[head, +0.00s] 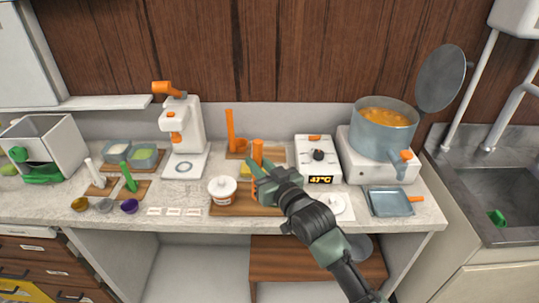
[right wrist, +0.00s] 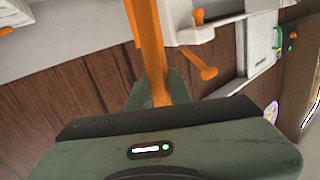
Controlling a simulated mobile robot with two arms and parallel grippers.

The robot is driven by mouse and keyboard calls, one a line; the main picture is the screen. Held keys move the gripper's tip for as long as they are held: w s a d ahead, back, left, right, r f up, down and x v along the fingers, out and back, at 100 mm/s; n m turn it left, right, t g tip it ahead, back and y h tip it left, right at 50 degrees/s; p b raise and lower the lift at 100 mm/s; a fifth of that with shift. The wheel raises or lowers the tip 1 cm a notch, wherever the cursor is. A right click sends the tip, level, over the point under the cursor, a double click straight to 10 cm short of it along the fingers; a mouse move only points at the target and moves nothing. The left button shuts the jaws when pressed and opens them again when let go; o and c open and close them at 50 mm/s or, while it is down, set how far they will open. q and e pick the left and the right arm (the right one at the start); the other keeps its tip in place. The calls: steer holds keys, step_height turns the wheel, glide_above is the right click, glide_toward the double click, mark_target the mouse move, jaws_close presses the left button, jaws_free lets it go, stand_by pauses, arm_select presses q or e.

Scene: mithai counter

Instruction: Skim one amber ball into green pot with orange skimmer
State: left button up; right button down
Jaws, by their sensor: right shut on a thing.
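My right gripper (head: 262,180) is shut on an upright orange handle (head: 257,152), taken as the orange skimmer, over the middle of the counter. In the right wrist view the long orange bar (right wrist: 147,45) runs up from between the fingers. The skimmer's head cannot be made out. Amber balls (head: 383,116) fill the blue-grey pot (head: 384,136) on the white burner at the right; single balls are hard to tell apart. I cannot make out a green pot for certain; my gripper and forearm hide part of the counter. My left gripper is not in view.
A white tub (head: 222,190) stands left of my gripper on a wooden board. A second orange upright (head: 230,128) stands behind. A white box with a display (head: 318,158) stands between my gripper and the burner (head: 372,171). A blue-grey tray (head: 390,204) lies in front of it.

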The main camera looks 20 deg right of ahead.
mark_target(255, 153)
steer(key=shift+s+a+f+n, duration=0.1)
steer(key=shift+s+a+n, duration=0.2)
steer(key=shift+a+n, duration=0.1)
step_height(255, 153, up, 4)
steer(key=p, duration=0.4)
stand_by(0.3)
steer(key=shift+w, duration=0.1)
